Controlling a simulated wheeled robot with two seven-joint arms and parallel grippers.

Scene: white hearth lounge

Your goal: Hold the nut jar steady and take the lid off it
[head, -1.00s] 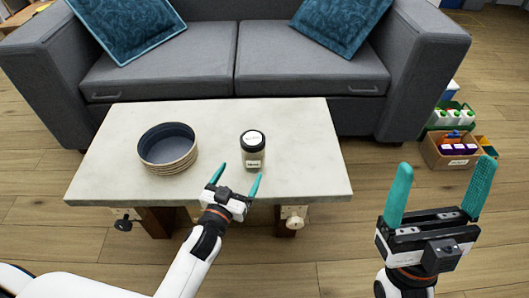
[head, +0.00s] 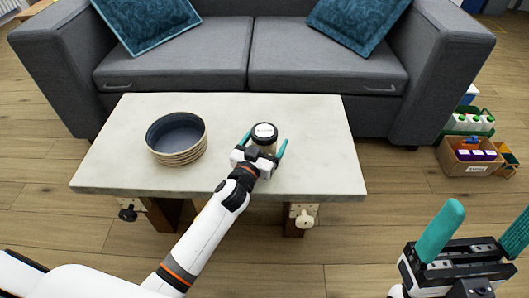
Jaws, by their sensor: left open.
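The nut jar (head: 264,136) stands upright on the pale table (head: 318,160), right of its middle. Its lid (head: 264,130) is on top, with a white disc and a dark rim. My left gripper (head: 266,144) is open at the jar's near side, its teal fingers on either side of the jar. The gripper hides the jar's lower part, and I cannot tell whether the fingers touch it. My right gripper (head: 478,238) is open and empty at the lower right, over the floor and away from the table.
A dark blue round bowl or basket (head: 177,138) stands on the table's left half. A grey sofa (head: 250,50) with blue cushions is behind the table. A cardboard box (head: 472,157) and a green crate stand on the floor at right. The table's right end is clear.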

